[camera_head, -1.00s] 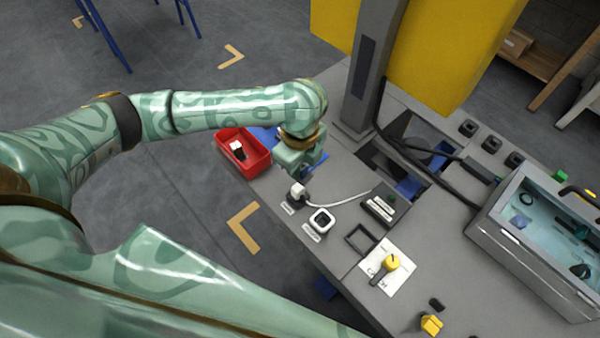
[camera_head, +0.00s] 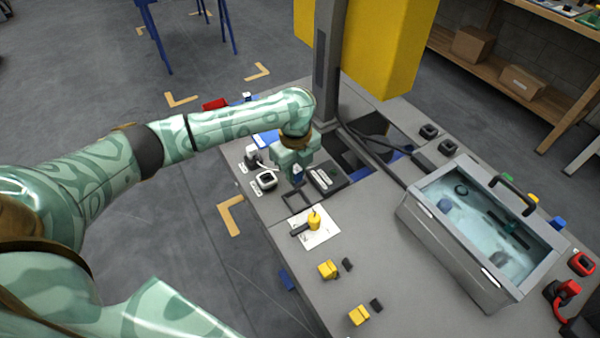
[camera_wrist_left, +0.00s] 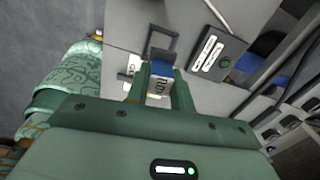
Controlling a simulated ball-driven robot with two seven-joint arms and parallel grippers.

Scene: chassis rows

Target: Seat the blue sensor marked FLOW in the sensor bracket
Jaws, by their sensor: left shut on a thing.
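My left gripper (camera_head: 297,180) is shut on the blue sensor (camera_wrist_left: 161,69), whose white label with dark lettering faces the left wrist camera. In the head view a small blue part of the sensor (camera_head: 297,171) shows at the fingertips. A dark, empty square frame, which looks like the sensor bracket (camera_head: 296,201), lies on the bench just in front of the gripper. In the left wrist view the frame (camera_wrist_left: 174,39) is just beyond the sensor. The sensor appears to be above the bench; its exact height is hard to tell. My right gripper is not in view.
A dark panel (camera_head: 335,188) with white strips lies beside the frame. A white card with a yellow knob (camera_head: 314,222) lies nearer. White-and-black devices (camera_head: 266,180) stand left, a grey glass-topped case (camera_head: 430,233) right, and a grey column (camera_head: 327,60) behind.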

